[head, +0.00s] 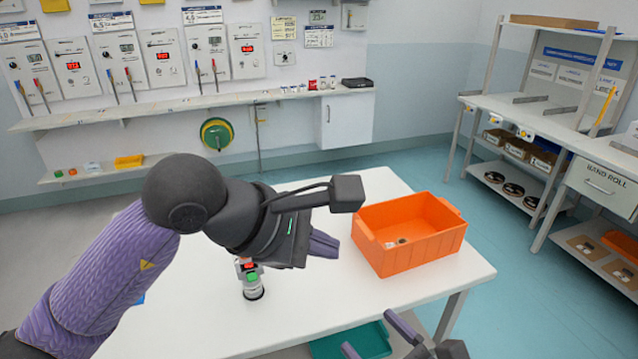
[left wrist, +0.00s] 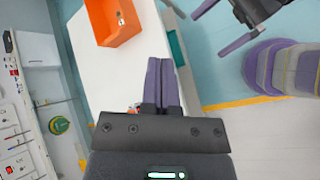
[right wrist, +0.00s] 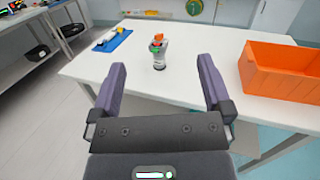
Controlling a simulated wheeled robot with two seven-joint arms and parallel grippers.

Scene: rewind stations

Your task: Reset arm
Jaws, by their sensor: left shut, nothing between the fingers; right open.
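My left gripper (head: 325,244) is shut and empty, held above the white table (head: 330,300); its closed fingers also show in the left wrist view (left wrist: 160,72). My right gripper (head: 372,335) is lower, at the table's front edge; its fingers are spread with nothing between them in the right wrist view (right wrist: 162,65). A small upright device (head: 252,286) with a grey-white body and red and green parts on top stands on the table, partly hidden behind my left gripper. It also shows in the right wrist view (right wrist: 159,60), apart from the right fingers.
An open orange bin (head: 410,240) with small items inside stands on the table's right side. A blue mat (right wrist: 108,43) with small items lies at the table's left. A teal tray (head: 350,345) is below the front edge. A shelved bench (head: 545,125) stands at right.

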